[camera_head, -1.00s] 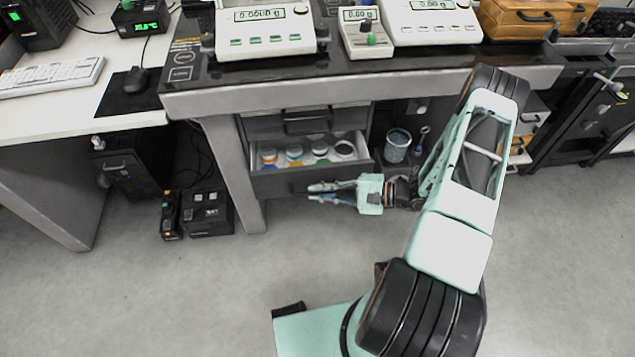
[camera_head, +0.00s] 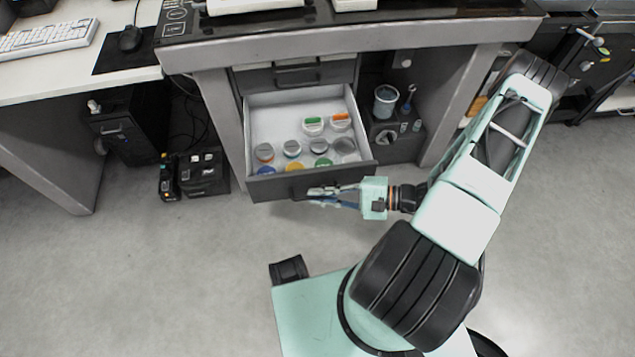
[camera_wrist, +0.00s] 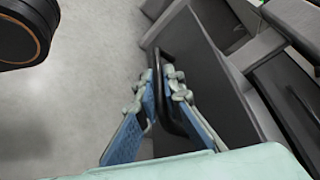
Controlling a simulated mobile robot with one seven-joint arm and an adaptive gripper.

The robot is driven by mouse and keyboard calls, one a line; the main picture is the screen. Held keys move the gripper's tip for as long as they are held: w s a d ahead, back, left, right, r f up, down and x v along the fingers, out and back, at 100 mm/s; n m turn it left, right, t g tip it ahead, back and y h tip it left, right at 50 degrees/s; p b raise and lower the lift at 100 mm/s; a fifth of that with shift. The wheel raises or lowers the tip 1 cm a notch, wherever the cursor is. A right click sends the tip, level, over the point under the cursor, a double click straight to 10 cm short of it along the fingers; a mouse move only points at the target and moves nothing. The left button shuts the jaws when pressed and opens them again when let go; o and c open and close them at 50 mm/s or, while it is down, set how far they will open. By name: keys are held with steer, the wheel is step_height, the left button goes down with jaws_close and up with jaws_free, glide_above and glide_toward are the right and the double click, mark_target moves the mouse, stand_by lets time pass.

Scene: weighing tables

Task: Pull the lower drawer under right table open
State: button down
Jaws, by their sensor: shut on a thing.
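The lower drawer (camera_head: 277,188) under the right table (camera_head: 340,42) stands well out from its cabinet. Its white inside shows several jars with coloured or grey lids near the front and two more jars further back. My gripper (camera_head: 318,192) reaches in from the right at the middle of the drawer front. In the wrist view my gripper (camera_wrist: 165,90) has its two fingers on either side of the black bar handle (camera_wrist: 160,85), shut on it. The drawer front (camera_wrist: 205,75) is a plain dark grey panel there. In the head view the handle is mostly hidden by the fingers.
The upper drawer (camera_head: 297,76) is shut above. A cup (camera_head: 385,101) stands on a dark box to the right of the drawer. Black boxes (camera_head: 190,174) lie on the floor left of the table leg.

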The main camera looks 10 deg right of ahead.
steer(key=shift+s, duration=0.4)
steer(key=c, duration=2.3)
jaws_free()
step_height(320, 180, up, 10)
steer(key=shift+d, duration=0.1)
